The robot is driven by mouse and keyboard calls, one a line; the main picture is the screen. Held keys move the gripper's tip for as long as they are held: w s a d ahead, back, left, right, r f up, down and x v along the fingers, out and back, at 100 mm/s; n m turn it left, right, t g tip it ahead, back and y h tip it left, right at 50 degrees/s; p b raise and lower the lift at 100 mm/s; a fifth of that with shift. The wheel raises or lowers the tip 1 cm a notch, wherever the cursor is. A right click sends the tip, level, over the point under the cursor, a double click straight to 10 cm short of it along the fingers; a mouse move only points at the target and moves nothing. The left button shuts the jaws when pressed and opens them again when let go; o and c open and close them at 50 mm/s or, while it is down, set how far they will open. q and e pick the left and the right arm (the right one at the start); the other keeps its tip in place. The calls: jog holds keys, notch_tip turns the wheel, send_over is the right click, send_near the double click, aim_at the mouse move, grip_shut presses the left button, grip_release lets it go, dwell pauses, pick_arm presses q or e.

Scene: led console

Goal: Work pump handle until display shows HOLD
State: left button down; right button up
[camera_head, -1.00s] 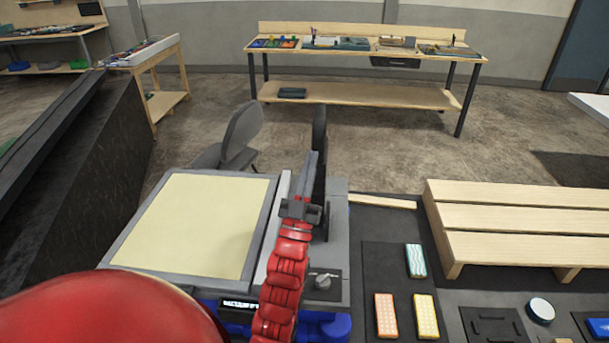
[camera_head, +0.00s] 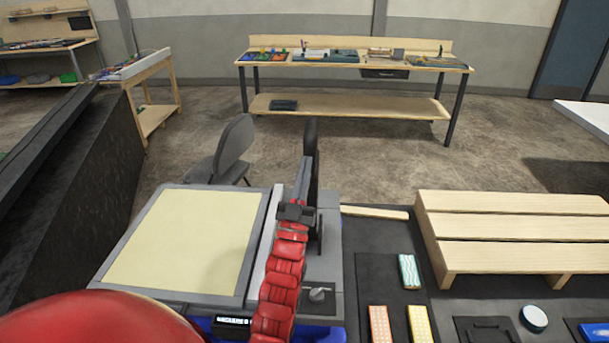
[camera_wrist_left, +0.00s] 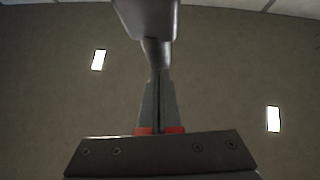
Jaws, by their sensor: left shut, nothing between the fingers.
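The pump handle (camera_head: 311,140) is a dark lever standing nearly upright at the right side of the console (camera_head: 327,265). My left gripper (camera_head: 304,165), on a red arm, is shut and empty, with its fingers pointing up beside the handle. In the left wrist view, the shut fingers (camera_wrist_left: 158,85) reach toward a grey bar, which seems to be the handle (camera_wrist_left: 148,18). I cannot tell whether they touch. The display (camera_head: 232,326) is a dark strip on the console's front, partly cut off by my arm; its lettering is too small to read. My right gripper is out of view.
A pale yellow panel (camera_head: 185,240) fills the console's left part, and a small knob (camera_head: 318,294) sits at its front right. A wooden slatted stand (camera_head: 515,230) and several small blocks lie to the right. A grey chair (camera_head: 232,145) stands behind.

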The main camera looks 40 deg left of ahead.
aim_at(307, 147)
pick_arm(q)
jog(key=w+a+g+b, duration=0.1)
jog(key=w, duration=0.1)
jog(key=w+a+r+g, duration=0.1)
jog(key=w+a+n+g+b, duration=0.1)
jog(key=w, duration=0.1)
jog(key=shift+w+a+r+b, duration=0.25)
jog(key=shift+w+r+b, duration=0.1)
jog(key=shift+r, duration=0.05)
jog(key=w+a+g+b, duration=0.1)
jog(key=w, duration=0.1)
jog(key=w+a+g+b, duration=0.1)
jog(key=w+a, duration=0.1)
jog(key=w, duration=0.1)
jog(key=w+a+n+g+h+b, duration=0.1)
jog(key=w, duration=0.1)
jog(key=shift+w+a+f+b, duration=0.25)
jog(key=shift+w+a+b, duration=0.05)
jog(key=shift+w+a, duration=0.1)
jog(key=shift+r+g, duration=0.15)
jog(key=shift+g, duration=0.15)
